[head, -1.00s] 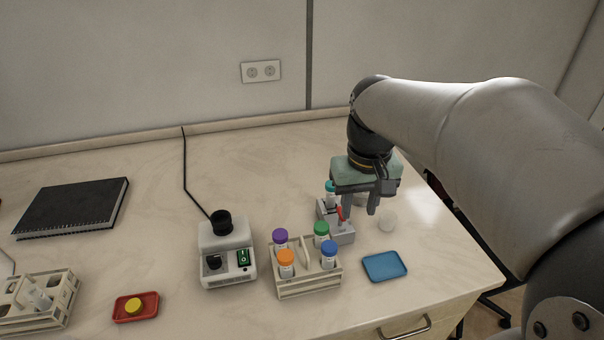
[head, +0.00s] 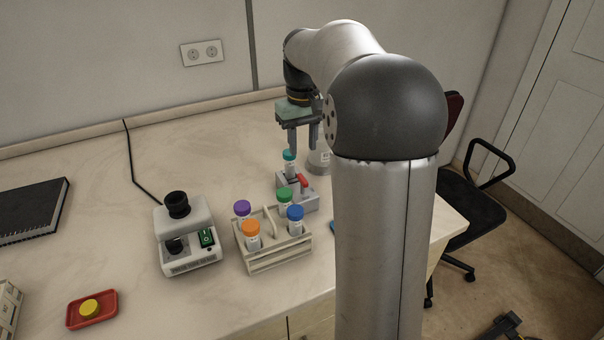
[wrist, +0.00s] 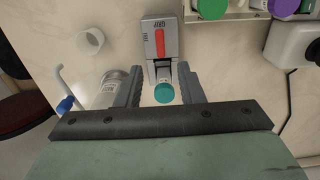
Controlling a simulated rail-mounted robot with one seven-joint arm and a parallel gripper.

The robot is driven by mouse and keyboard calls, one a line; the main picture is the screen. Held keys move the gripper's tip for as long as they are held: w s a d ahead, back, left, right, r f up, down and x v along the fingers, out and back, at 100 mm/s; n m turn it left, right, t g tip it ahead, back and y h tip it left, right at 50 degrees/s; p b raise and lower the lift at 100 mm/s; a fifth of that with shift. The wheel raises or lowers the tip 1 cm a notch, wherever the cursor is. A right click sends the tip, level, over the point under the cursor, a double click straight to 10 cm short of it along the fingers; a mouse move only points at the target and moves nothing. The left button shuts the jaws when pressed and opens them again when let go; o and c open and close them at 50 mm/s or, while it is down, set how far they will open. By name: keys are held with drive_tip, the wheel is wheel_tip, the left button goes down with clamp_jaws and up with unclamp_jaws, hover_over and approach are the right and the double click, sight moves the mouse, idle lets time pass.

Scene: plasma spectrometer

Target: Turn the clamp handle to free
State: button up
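A tube rack (head: 275,258) with several capped tubes stands close in front-left of the clamp. A jar (wrist: 110,88) stands beside the left finger, and a white cup (wrist: 90,41) lies beyond it. A white device (head: 188,240) is further left. My arm hides the table's right part.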

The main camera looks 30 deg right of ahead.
sight(303, 178)
wheel_tip(303, 178, down, 9)
drive_tip(key=shift+f, duration=0.1)
idle(0.3)
clamp_jaws()
